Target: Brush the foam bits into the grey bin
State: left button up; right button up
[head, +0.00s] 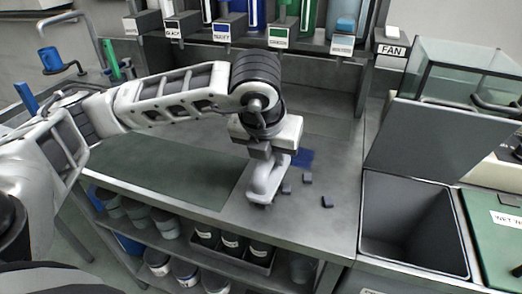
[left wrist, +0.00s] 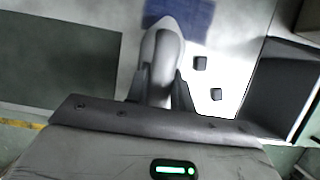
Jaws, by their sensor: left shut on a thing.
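My left gripper (head: 262,152) is over the steel bench, shut on a pale grey brush (head: 264,184) that points down at the bench top. In the left wrist view the brush (left wrist: 163,55) sticks out between the fingers (left wrist: 160,95). Its bristles cannot be made out. Small dark foam bits lie on the bench to the right of the brush: one (head: 307,177), one closer to the brush (head: 286,188), and one nearer the front edge (head: 327,202). Two show in the left wrist view (left wrist: 199,63) (left wrist: 216,95). The grey bin (head: 366,215) is open to the right of the bench and looks empty.
A dark blue patch (head: 303,157) lies on the bench behind the bits. A dark green mat (head: 170,172) covers the left part. A grey panel (head: 440,145) rises behind the bin. Labelled bottles (head: 307,18) stand at the back; pots (head: 165,222) fill the shelf below.

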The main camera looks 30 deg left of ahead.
pick_arm(q)
jog(key=shift+w+d+b, duration=0.25)
jog(key=shift+w+d, duration=0.15)
jog(key=shift+d, duration=1.25)
jog(key=shift+w+d+b, duration=0.25)
jog(key=shift+w+d, duration=0.15)
jog(key=shift+d, duration=1.2)
jog(key=shift+w+d+b, duration=0.25)
jog(key=shift+w+d, duration=0.15)
jog(key=shift+d, duration=1.25)
jog(key=shift+w+d+b, duration=0.2)
jog(key=shift+w+d, duration=0.1)
jog(key=shift+d, duration=0.95)
jog(key=shift+w+d+b, duration=0.25)
jog(key=shift+d, duration=0.95)
jog(key=shift+w+d+b, duration=0.2)
jog(key=shift+w+d, duration=0.1)
jog(key=shift+d, duration=0.95)
jog(key=shift+r+p, duration=2)
jog(key=shift+r, duration=2.7)
grip_shut()
